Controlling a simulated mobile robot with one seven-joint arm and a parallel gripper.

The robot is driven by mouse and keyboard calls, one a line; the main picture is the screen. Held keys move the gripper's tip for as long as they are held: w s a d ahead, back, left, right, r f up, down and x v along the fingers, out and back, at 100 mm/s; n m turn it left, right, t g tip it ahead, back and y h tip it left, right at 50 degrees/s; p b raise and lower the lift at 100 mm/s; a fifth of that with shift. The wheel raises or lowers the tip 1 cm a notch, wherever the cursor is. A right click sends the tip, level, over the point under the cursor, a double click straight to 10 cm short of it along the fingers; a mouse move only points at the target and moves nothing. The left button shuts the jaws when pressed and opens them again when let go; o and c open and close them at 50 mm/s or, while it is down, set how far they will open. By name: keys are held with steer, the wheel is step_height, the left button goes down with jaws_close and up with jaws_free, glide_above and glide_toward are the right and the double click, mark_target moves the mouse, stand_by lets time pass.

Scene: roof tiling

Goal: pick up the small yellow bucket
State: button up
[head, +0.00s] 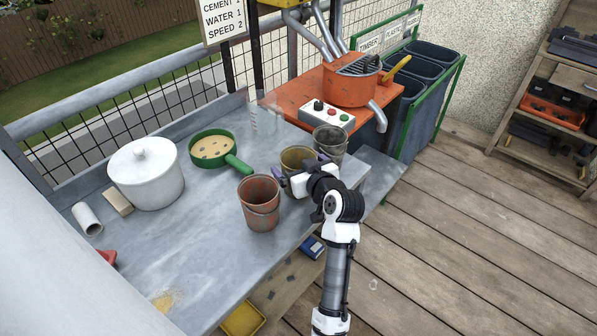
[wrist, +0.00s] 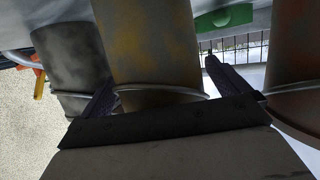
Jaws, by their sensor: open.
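The small yellow bucket (head: 297,158) stands upright on the grey metal workbench (head: 200,240), between a terracotta bucket and a dark grey bucket. Its lower front is hidden behind my gripper (head: 303,172). In the wrist view the yellow bucket (wrist: 148,45) is worn, with grey patches, and fills the middle of the picture. My gripper (wrist: 160,85) is open, with one dark finger on each side of the bucket. I cannot tell whether either finger touches it.
The bench's front left is mostly clear.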

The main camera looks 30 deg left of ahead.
steer(key=shift+c, duration=0.3)
steer(key=c, duration=0.7)
steer(key=shift+c, duration=0.6)
steer(key=shift+r, duration=0.1)
